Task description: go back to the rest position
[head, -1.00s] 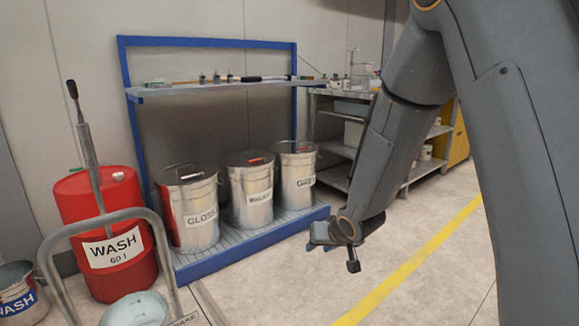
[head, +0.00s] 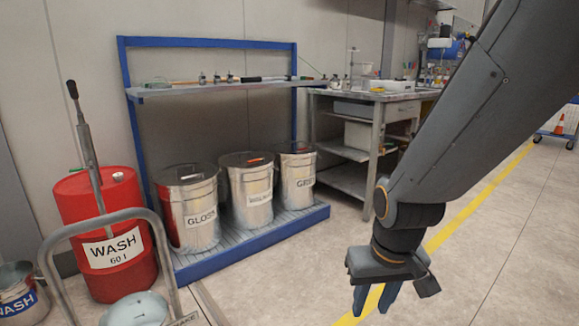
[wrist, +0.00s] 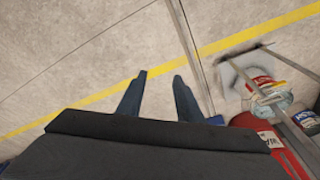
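My gripper (head: 374,299) hangs at the lower right of the head view, fingers pointing down over the floor beside the yellow line. Its two blue fingers stand apart with nothing between them. In the wrist view my gripper (wrist: 157,95) also shows both fingers spread, with only bare floor and the yellow line beyond them. It touches nothing that I can see.
A blue rack (head: 250,237) holds the GLOSS can (head: 200,217) and two more cans. A red WASH drum (head: 108,247) and a grey tubular handle (head: 103,222) stand at left. A workbench (head: 375,120) is behind. The floor (head: 490,240) at right is clear.

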